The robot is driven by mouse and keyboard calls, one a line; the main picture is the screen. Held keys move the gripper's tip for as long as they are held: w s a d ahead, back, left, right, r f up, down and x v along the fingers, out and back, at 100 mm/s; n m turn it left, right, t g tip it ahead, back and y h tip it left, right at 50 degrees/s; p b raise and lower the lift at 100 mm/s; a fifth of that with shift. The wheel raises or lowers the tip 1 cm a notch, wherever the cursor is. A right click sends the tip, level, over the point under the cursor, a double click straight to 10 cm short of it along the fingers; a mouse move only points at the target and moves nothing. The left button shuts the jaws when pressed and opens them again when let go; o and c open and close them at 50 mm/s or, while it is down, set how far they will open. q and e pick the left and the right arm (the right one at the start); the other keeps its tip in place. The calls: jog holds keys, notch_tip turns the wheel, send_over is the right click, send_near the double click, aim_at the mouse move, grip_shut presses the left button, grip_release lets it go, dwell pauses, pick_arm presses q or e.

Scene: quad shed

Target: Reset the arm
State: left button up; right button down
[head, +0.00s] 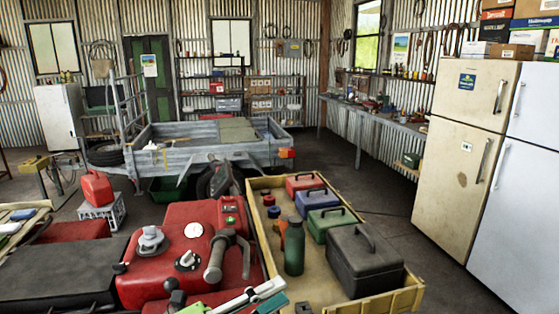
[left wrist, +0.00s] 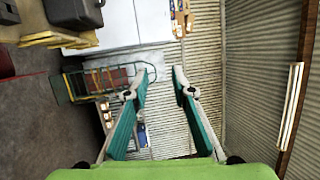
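My left gripper (head: 268,294) shows at the bottom edge of the head view, with white and teal fingers. It is in front of the red quad body (head: 150,275) and left of the wooden tray's near end. In the left wrist view the same gripper (left wrist: 163,77) has its two fingers spread apart with nothing between them. Behind the gap are a corrugated wall (left wrist: 180,120) and a pale fridge surface (left wrist: 110,22). The rest of the left arm is cut off by the frame. My right gripper is in neither view.
A wooden tray (head: 408,300) holds a dark toolbox (head: 364,262), a green bottle (head: 294,248) and several smaller boxes. A trailer (head: 185,158) stands behind. Two fridges (head: 462,150) stand at the right. Open floor (head: 385,200) lies between the tray and the workbench (head: 385,120).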

pick_arm(q)
jog(key=w+a+r+n+t+y, duration=0.2)
jog(key=w+a+n+t+y, duration=0.2)
jog(key=a+n+t+y, duration=0.95)
jog(key=s+a+f+n+g+y, duration=0.2)
jog(key=a+f+n+g+y, duration=0.15)
jog(key=f+n, duration=0.3)
jog(key=s+a+f+n+g+y, duration=0.1)
jog(key=a+f+n+g+y, duration=0.1)
jog(key=a+f+n+g, duration=0.5)
jog(key=s+d+f+n+g+h, duration=0.1)
jog(key=s+d+f+g, duration=0.3)
jog(key=s+f, duration=0.65)
jog(key=s+d+f+g+h, duration=0.1)
jog(key=s+f+g, duration=0.6)
jog(key=s, duration=0.6)
notch_tip(320, 180, down, 29)
jog(key=s+b, duration=0.2)
jog(key=s+a+f+g+b, duration=0.1)
jog(key=s+a+f, duration=0.2)
jog(key=s+f, duration=1.3)
notch_tip(320, 180, down, 2)
jog(key=shift+s, duration=0.4)
